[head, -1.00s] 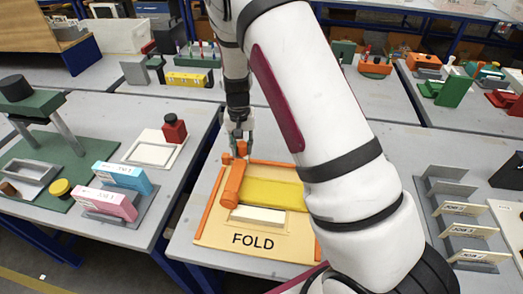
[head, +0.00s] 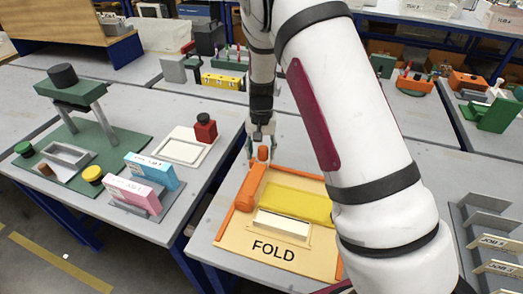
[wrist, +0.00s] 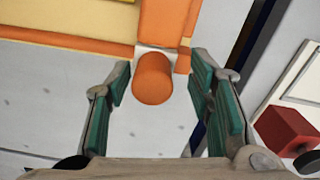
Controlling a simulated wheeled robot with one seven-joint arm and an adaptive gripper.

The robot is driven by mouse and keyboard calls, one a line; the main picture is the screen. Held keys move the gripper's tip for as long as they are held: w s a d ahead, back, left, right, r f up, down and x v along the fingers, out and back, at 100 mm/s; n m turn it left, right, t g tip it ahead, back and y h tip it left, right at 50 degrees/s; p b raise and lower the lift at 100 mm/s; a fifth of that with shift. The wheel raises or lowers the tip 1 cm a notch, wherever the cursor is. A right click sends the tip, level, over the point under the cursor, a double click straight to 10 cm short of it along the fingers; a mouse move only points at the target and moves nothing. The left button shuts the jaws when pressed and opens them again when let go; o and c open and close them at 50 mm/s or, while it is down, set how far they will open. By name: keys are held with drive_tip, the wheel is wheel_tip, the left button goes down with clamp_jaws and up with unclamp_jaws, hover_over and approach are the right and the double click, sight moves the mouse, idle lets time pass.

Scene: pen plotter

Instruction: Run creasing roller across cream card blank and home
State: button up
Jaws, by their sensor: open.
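The orange creasing roller (head: 251,187) lies along the left side of the peach board marked FOLD (head: 312,268). An upright orange knob (head: 263,153) stands at its far end; in the wrist view the knob (wrist: 153,78) is a round orange peg between my fingers. The cream card blank (head: 284,226) lies on the board in front of a yellow bar (head: 297,204). My gripper (head: 262,148) is open at the knob; in the wrist view its green-padded fingers (wrist: 160,80) stand apart on both sides of it, with gaps showing.
The left table holds a green press (head: 75,90), pink (head: 132,194) and blue (head: 153,170) blocks, and a white tray with a red-and-black stamp (head: 205,128). A slotted JOB rack (head: 490,240) stands at right. My arm covers the board's right side.

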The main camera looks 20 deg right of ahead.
drive_tip(key=shift+r, duration=0.1)
wheel_tip(320, 180, up, 12)
idle(0.5)
drive_tip(key=s+r+n+t+y, duration=0.1)
drive_tip(key=s+r+n+t, duration=0.1)
drive_tip(key=s+r, duration=1.2)
drive_tip(key=s+d+r+n+t+h, duration=0.1)
drive_tip(key=s+r+n+t, duration=0.1)
drive_tip(key=s, duration=1.6)
drive_tip(key=shift+s+r+n+t, duration=0.2)
drive_tip(key=shift+r+n+t, duration=0.1)
drive_tip(key=shift+n, duration=0.2)
